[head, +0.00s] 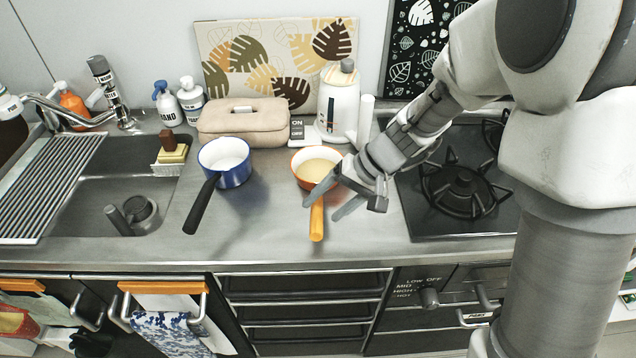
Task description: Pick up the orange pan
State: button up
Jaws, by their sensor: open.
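The orange pan (317,162) stands upright on the steel counter, right of the middle, with a pale inside. Its yellow-orange handle (317,221) points toward the front edge of the counter. My gripper (328,208) is open and hangs over the handle, its fingers angled down and left. One finger shows on the left of the handle and one on the right. I cannot tell whether they touch the handle. My gripper hides part of the pan's right side and the base of the handle.
A blue pan (229,164) with a black handle stands to the left. A black gas stove (470,190) is on the right, a sink (85,205) on the left. The counter between the pans is clear.

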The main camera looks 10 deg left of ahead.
aim_at(320, 209)
jog(key=x, duration=0.4)
jog(key=shift+w+f, duration=0.1)
jog(key=shift+w, duration=0.2)
grip_shut()
dwell(1.1)
